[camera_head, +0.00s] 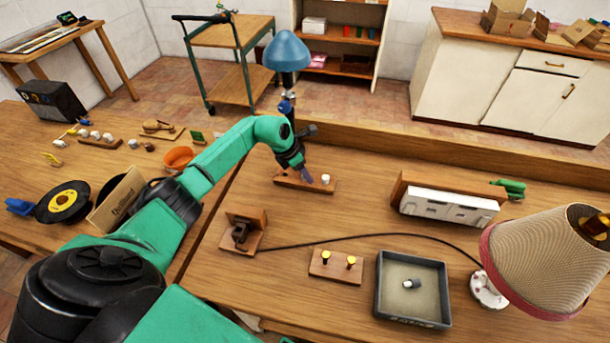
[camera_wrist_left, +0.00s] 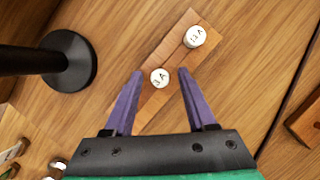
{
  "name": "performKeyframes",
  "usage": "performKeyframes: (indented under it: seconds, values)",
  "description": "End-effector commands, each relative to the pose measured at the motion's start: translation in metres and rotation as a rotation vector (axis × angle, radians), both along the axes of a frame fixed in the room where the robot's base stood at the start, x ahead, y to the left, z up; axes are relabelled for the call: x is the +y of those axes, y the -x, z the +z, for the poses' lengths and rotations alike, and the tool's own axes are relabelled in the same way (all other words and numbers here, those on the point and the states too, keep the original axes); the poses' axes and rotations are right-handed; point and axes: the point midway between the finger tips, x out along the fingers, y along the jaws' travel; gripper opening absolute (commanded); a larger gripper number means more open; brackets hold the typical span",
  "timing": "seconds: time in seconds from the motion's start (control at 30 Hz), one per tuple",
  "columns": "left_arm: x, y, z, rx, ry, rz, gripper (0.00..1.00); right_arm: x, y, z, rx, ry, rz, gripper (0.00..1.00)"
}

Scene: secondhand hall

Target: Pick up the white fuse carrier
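A wooden strip (camera_head: 290,181) lies on the table, and it also shows in the left wrist view (camera_wrist_left: 183,55). Two round white fuse carriers stand on it, one marked 3 A (camera_wrist_left: 160,78) and one marked 13 A (camera_wrist_left: 195,36). In the head view one white carrier (camera_head: 325,179) shows at the strip's right end; the other is hidden behind my gripper. My left gripper (camera_head: 304,174) is over the strip, its purple fingers (camera_wrist_left: 160,71) open on either side of the 3 A carrier. I cannot tell whether they touch it. My right gripper is not in view.
A grey tray (camera_head: 440,318) holds a small cylinder (camera_head: 411,284). A wooden block (camera_head: 336,279) with two yellow-topped pieces, a white panel (camera_head: 447,206) and a shaded lamp (camera_head: 545,260) stand around. A cable (camera_head: 375,235) crosses the table. A black round base (camera_wrist_left: 68,60) stands beside the strip.

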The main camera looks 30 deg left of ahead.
Motion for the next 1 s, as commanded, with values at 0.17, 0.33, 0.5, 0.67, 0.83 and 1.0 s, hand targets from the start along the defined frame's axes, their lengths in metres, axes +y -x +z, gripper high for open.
performKeyframes:
  seconds: [0.17, 0.33, 0.5, 0.67, 0.83, 1.0]
  values:
    - [0.000, 0.000, 0.000, 0.000, 0.000, 0.000, 0.00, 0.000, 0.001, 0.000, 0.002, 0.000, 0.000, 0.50]
    - [0.000, 0.000, 0.001, -0.001, 0.001, 0.001, 0.00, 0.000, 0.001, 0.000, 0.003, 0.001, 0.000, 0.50]
    - [0.000, 0.000, 0.002, -0.001, 0.001, 0.001, 0.00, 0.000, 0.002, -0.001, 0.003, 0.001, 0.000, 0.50]
    - [0.001, -0.001, 0.016, -0.005, 0.000, 0.000, 0.00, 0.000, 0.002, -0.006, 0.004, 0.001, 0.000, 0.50]
    - [0.001, -0.002, 0.052, -0.008, -0.001, -0.001, 0.00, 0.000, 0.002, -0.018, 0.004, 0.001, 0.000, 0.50]
    - [0.000, -0.002, 0.102, -0.009, -0.001, 0.000, 0.00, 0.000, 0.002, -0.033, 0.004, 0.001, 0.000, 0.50]
